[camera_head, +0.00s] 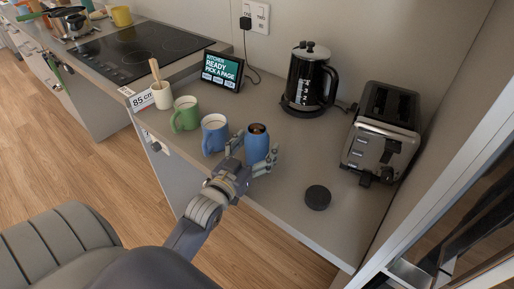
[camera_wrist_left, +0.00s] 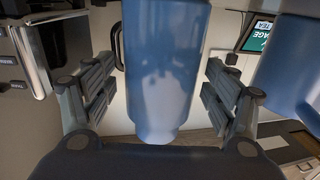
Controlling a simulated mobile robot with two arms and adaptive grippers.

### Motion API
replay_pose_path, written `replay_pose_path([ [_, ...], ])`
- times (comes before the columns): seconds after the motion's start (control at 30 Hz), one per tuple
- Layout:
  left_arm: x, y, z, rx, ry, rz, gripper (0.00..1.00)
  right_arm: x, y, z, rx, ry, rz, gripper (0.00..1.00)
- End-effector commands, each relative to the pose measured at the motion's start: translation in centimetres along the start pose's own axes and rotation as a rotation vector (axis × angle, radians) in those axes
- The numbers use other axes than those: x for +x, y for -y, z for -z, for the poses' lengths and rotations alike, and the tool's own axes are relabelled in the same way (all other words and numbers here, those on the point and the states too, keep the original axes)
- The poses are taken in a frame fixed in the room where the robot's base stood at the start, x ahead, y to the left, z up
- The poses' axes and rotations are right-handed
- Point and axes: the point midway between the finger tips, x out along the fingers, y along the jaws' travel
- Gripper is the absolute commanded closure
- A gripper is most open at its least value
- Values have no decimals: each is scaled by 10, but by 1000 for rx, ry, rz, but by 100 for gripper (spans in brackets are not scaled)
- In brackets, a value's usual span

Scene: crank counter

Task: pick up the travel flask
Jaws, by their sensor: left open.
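The blue travel flask (camera_head: 257,146) stands upright near the front edge of the counter, with a dark, brownish top. My left gripper (camera_head: 252,160) is open around the flask, with one finger on each side of it. In the left wrist view the flask (camera_wrist_left: 163,65) fills the middle between the open fingers (camera_wrist_left: 160,100). Gaps show between each finger and the flask there. My right gripper is in neither view.
A blue mug (camera_head: 214,134) stands close left of the flask, then a green mug (camera_head: 185,114) and a cream pot (camera_head: 162,96). A black round lid-like disc (camera_head: 318,197) lies to the right. A kettle (camera_head: 309,82) and a toaster (camera_head: 382,133) stand behind.

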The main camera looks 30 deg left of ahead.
Motion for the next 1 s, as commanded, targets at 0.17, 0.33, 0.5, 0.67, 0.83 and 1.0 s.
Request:
replay_pose_path([
  [0.17,10,0,0,0,0,0,21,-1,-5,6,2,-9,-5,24],
  [0.33,10,0,0,0,0,0,21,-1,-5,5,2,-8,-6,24],
  [0.5,10,0,0,0,0,0,53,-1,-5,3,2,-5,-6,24],
  [0.67,10,0,0,0,0,0,83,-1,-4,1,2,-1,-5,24],
  [0.83,10,0,2,0,-4,0,83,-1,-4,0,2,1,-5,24],
  [1.0,10,0,3,0,-5,0,83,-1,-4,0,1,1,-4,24],
])
